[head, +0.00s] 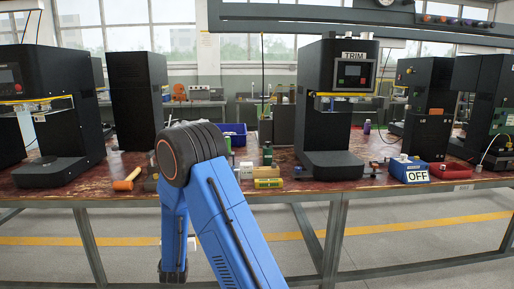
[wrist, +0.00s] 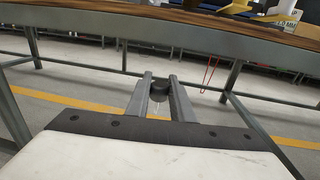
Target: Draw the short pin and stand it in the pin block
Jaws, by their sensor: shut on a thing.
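In the wrist view my gripper (wrist: 159,82) is shut on a dark round piece (wrist: 159,90), held between the two grey fingers. I see it end-on, so I cannot tell from its shape whether it is the short pin. Gripper and piece are in front of the bench, with the bench edge beyond and above them in the picture. In the head view my blue arm hangs down before the bench, and the fingers do not show. I cannot single out the pin block among the small parts on the bench.
The bench (head: 455,184) carries a black TRIM machine (head: 327,110), a yellow block (head: 268,183), a green-topped cylinder (head: 267,155), an orange-headed mallet (head: 126,181), a blue bin (head: 234,131), a blue OFF box (head: 407,168) and a red tray (head: 450,171). Bench legs stand below.

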